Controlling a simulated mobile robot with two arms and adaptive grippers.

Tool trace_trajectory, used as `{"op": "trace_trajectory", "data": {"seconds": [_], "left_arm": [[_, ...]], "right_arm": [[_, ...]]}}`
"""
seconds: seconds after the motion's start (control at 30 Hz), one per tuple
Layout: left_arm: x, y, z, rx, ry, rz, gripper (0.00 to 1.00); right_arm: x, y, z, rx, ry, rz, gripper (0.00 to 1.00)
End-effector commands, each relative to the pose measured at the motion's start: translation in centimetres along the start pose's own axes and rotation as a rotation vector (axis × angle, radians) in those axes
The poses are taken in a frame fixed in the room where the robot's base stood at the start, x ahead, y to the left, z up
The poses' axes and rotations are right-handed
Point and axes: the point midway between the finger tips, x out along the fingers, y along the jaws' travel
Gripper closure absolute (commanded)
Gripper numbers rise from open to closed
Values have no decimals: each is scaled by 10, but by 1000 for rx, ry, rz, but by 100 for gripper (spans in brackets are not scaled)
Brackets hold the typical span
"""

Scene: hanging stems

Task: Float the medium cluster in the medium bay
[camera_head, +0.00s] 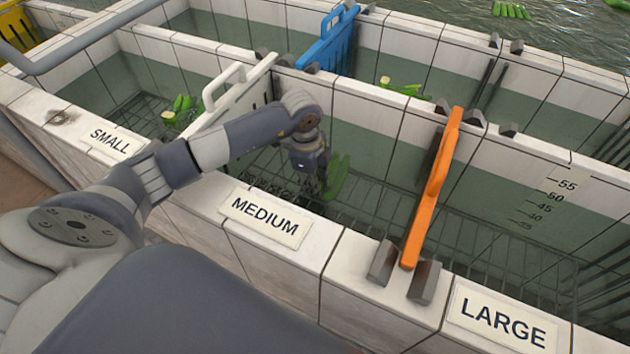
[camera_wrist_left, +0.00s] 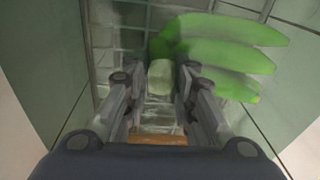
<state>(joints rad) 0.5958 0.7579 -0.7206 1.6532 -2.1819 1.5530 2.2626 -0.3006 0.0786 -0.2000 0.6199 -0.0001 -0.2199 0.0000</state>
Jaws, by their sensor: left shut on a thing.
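A green banana-like cluster (camera_head: 337,177) hangs inside the tiled bay labelled MEDIUM (camera_head: 266,216). My left gripper (camera_head: 318,185) reaches down into that bay from above. In the left wrist view the gripper (camera_wrist_left: 160,85) is shut on the pale stem of the cluster (camera_wrist_left: 225,55), whose fingers fan out to the right. Whether the cluster touches the water or the rack below, I cannot tell. My right gripper is not in view.
A white gate (camera_head: 235,98) divides the medium bay from the small bay, where another green cluster (camera_head: 180,108) lies. An orange gate (camera_head: 436,185) stands on the large-bay side. A blue gate (camera_head: 328,42) and another green cluster (camera_head: 402,88) are behind.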

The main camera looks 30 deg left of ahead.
Motion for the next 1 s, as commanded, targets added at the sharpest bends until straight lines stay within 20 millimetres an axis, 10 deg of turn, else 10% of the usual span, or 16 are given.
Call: {"op": "trace_trajectory", "data": {"seconds": [0.07,0.1,0.2,0.63,1.0], "left_arm": [[0,0,0,0,0,0,100],[0,0,0,0,0,0,73],[0,0,0,0,0,0,52],[-6,0,0,0,0,1,52],[-80,-1,0,1,0,-4,52]], "right_arm": [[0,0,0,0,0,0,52],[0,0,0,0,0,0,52],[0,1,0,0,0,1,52],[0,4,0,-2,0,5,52],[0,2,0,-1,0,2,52]]}}
